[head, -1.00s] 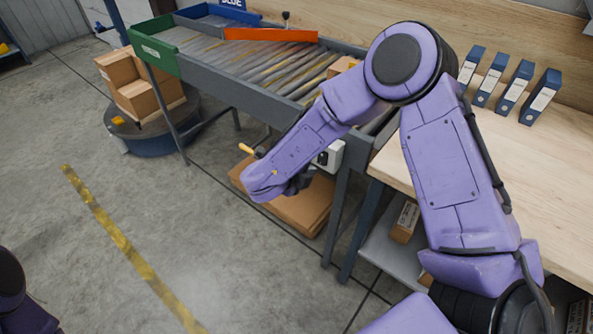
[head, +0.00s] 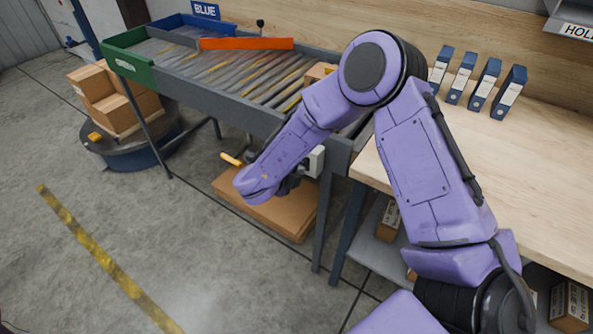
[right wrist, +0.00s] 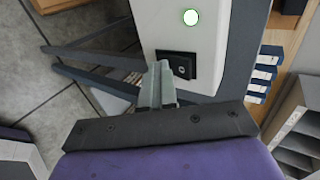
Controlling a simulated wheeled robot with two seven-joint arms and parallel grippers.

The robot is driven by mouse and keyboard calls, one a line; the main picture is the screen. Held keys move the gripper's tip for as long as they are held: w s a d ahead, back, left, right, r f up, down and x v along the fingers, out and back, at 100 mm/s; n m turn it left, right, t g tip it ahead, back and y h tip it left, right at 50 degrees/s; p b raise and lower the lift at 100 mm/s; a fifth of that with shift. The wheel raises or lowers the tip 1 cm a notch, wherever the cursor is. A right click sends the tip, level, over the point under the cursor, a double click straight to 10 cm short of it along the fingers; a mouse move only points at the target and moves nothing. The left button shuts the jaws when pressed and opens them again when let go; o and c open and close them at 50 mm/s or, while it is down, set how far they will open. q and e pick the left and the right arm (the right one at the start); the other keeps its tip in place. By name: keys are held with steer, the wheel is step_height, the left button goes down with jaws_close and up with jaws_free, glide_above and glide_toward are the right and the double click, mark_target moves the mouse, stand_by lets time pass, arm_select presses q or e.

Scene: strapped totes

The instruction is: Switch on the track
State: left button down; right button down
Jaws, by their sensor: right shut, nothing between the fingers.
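The track is a grey roller conveyor (head: 235,85) with a green end and an orange bar across it. A white control box (head: 316,161) hangs at its near leg, partly hidden by my right arm in the head view. In the right wrist view the box (right wrist: 185,30) bears a pale lamp with a green rim (right wrist: 191,17) and a black switch plate (right wrist: 182,66). My right gripper (right wrist: 160,72) is shut and empty, its fingertips at the plate's left part; I cannot tell if they touch it. In the head view the right gripper (head: 288,186) is mostly hidden. My left gripper is out of view.
A wooden workbench (head: 500,185) with several blue binders (head: 485,84) stands at the right. Flat cardboard (head: 270,208) lies under the conveyor. A round blue-grey base (head: 140,150) carries cartons (head: 115,95) at the left. The floor in front is clear.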

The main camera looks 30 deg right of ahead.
steer(key=shift+r+p, duration=0.7)
steer(key=shift+r, duration=0.15)
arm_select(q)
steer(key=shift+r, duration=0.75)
arm_select(e)
steer(key=shift+a, duration=0.1)
